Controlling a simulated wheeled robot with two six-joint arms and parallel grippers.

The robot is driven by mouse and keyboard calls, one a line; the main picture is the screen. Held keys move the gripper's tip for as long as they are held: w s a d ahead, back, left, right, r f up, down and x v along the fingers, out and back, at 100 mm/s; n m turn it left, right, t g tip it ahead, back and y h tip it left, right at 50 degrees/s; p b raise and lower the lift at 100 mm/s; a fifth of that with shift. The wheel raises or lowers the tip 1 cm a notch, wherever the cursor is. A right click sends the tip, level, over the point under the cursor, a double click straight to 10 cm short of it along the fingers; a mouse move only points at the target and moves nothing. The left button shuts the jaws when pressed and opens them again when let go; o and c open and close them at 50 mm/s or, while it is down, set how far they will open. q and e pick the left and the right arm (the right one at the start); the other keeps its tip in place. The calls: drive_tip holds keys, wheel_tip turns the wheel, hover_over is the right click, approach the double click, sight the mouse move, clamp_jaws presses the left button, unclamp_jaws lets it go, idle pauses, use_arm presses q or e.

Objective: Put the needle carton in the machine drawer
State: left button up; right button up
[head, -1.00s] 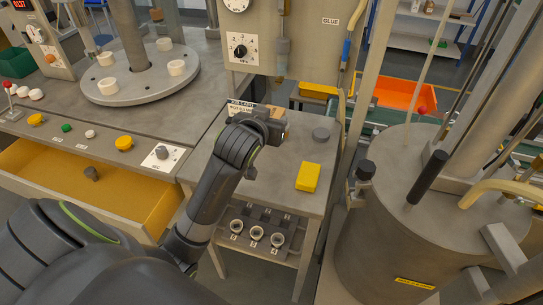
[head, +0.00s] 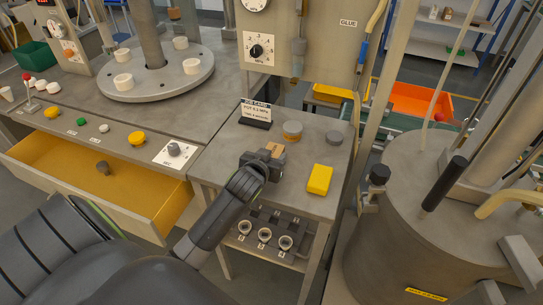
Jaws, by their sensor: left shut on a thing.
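My left gripper (head: 270,159) is shut on a small tan block (head: 275,149), which I take to be the needle carton. Most of it is hidden by the jaws. The gripper is over the front left part of the small side table (head: 231,168), left of a yellow box (head: 320,180). The machine drawer (head: 55,150) is pulled open at the left, with an orange-yellow inside. My right gripper is not in view.
A large grey drum (head: 410,220) stands at right.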

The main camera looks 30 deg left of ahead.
use_arm(q)
drive_tip(key=shift+f, duration=0.2)
drive_tip(key=o, duration=1)
